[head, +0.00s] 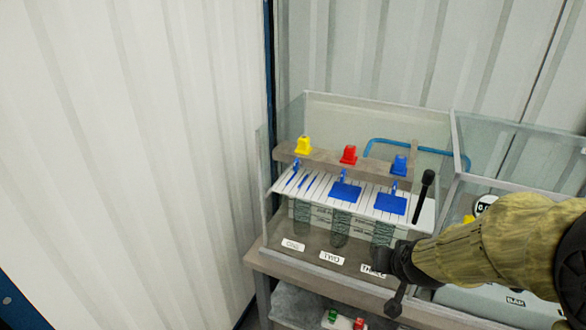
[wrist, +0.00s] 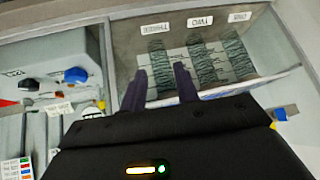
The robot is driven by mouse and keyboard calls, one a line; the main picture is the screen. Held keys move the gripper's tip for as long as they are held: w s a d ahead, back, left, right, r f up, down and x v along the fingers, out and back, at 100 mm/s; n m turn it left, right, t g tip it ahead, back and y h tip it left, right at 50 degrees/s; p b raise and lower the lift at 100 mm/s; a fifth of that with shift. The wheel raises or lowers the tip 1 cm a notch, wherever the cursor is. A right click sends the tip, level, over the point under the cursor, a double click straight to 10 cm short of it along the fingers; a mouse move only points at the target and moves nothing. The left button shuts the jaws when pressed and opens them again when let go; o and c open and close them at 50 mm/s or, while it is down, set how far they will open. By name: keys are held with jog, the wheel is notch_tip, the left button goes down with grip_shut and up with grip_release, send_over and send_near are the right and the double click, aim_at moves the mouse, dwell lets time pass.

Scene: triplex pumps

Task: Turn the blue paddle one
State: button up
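Three blue paddles stand in a row over a slatted white panel in the head view. The paddle above label ONE (head: 293,244), paddle one (head: 300,180), is leftmost and shows as narrow blue strips. The middle paddle (head: 345,191) and right paddle (head: 390,204) show broad, flat faces. My gripper (head: 398,275) is low at the front right of the case, near label THREE, well away from paddle one. In the wrist view, my gripper (wrist: 160,72) has its two dark fingers apart with nothing between them. Paddle one is not clearly seen there.
Yellow (head: 303,146), red (head: 349,154) and blue (head: 400,165) caps sit on the bar behind. Clear walls (head: 375,115) enclose the case. A black-knobbed lever (head: 424,195) stands at right. Dark coiled columns (wrist: 235,52) stand below the panel. A neighbouring unit adjoins on the right.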

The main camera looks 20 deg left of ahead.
jog(key=w+a+r+t, duration=0.25)
jog(key=w+a, duration=0.25)
jog(key=a, duration=0.3)
jog(key=t+b, duration=0.1)
jog(key=t, duration=0.5)
send_near(294, 166)
notch_tip(294, 166, down, 3)
jog(key=s+d, duration=0.2)
jog(key=d, duration=0.1)
jog(key=s+a+r+m+t+h, duration=0.1)
jog(key=s+a+m+t+h, duration=0.1)
jog(key=s+a, duration=0.3)
jog(key=shift+s+a+h, duration=0.25)
jog(key=shift+s+h, duration=0.3)
jog(key=shift+h, duration=0.15)
jog(key=shift+w+r, duration=0.15)
jog(key=w+p, duration=0.1)
jog(key=w, duration=0.4)
jog(key=w+d+p, duration=0.1)
jog(key=w, duration=0.5)
jog(key=w+p, duration=0.1)
jog(key=w, duration=0.5)
jog(key=shift+w+d, duration=0.1)
jog(key=shift+d, duration=0.1)
